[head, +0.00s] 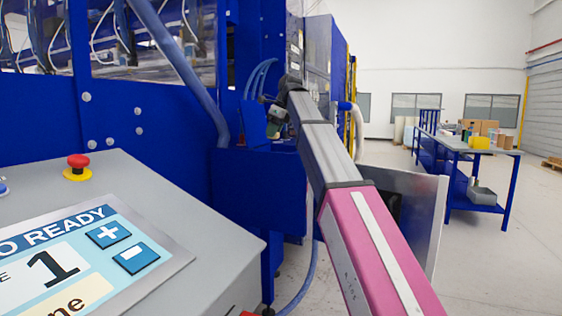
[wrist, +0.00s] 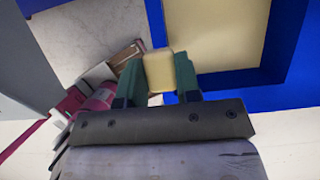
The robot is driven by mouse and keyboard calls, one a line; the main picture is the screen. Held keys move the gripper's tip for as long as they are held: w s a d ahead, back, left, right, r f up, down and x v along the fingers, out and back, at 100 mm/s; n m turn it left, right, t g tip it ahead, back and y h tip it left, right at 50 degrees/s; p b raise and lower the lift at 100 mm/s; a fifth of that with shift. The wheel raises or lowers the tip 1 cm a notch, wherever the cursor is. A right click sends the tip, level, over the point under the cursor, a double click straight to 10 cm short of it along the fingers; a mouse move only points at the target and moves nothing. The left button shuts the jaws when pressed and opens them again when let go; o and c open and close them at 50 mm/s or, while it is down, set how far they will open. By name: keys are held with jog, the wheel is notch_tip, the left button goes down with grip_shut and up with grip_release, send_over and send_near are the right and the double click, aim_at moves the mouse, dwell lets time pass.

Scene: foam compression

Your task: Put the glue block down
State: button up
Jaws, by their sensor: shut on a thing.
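The glue block (wrist: 159,70) is a pale yellow block with rounded edges, held between the two green fingers of my gripper (wrist: 158,80) in the wrist view. The fingers are shut on its sides. Beyond it is a blue-walled opening (wrist: 153,22) with a flat pale yellow area inside. The block overlaps the lower left of this opening in the picture, but I cannot tell its height above it. In the head view my gripper (head: 275,122) is small and far off, beside the blue machine; the block cannot be made out there.
A grey control panel (head: 188,215) with a red stop button (head: 77,167) stands at the near left. The blue machine (head: 150,125) rises behind it. A workbench (head: 455,148) with boxes is at the far right, with open floor (head: 500,260) before it.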

jog(key=shift+w+d+f, duration=0.4)
jog(key=shift+w+f, duration=1.15)
jog(key=shift+f, duration=0.1)
jog(key=shift+w+d+f, duration=0.4)
jog(key=shift+w+f, duration=1.2)
jog(key=shift+w+d+f, duration=0.4)
jog(key=shift+w+f, duration=1.15)
jog(key=shift+f, duration=0.1)
jog(key=shift+f, duration=0.6)
jog(key=o, duration=0.9)
jog(key=shift+r, duration=0.1)
